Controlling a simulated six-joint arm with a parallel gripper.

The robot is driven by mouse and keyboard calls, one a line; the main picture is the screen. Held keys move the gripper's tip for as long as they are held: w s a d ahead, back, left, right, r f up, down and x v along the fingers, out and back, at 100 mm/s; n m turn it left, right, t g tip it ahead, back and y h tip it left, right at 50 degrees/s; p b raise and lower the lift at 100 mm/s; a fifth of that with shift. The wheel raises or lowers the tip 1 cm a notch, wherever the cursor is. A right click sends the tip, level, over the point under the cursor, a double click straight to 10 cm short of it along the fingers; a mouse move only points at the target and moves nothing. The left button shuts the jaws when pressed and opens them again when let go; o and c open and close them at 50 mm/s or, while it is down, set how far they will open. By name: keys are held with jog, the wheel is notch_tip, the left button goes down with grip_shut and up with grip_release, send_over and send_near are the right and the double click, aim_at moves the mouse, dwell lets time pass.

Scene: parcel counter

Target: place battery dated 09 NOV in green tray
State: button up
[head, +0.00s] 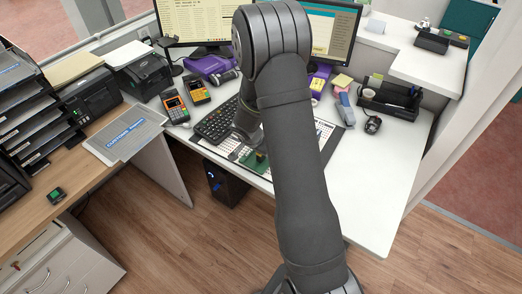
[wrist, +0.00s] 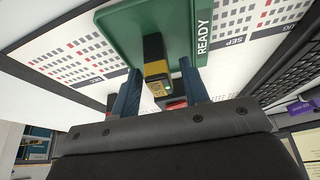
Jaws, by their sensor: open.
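The green tray (wrist: 128,34), marked READY, lies on a printed calendar sheet in the wrist view. In the head view the tray (head: 258,163) shows partly beside my arm. A black battery with a yellow label (wrist: 157,68) is at the tray's near edge in the wrist view; its date is too small to read. I cannot tell whether it rests on the tray. My gripper (wrist: 161,68) is open, with one finger on each side of the battery and a gap visible on both sides. A dark object with a red face (wrist: 176,104) shows partly behind the fingers.
The calendar mat (head: 325,128) lies on the white counter beside a black keyboard (head: 214,122). Handheld terminals (head: 175,107) stand left, a black organiser (head: 390,100) and a mouse (head: 373,125) right. A small green-faced device (head: 56,195) sits on the wooden desk. The counter's front right is clear.

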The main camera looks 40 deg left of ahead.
jog(key=v, duration=1.2)
jog(key=shift+w, duration=0.1)
jog(key=x, duration=1.2)
jog(key=shift+f, duration=0.1)
jog(key=shift+r, duration=0.2)
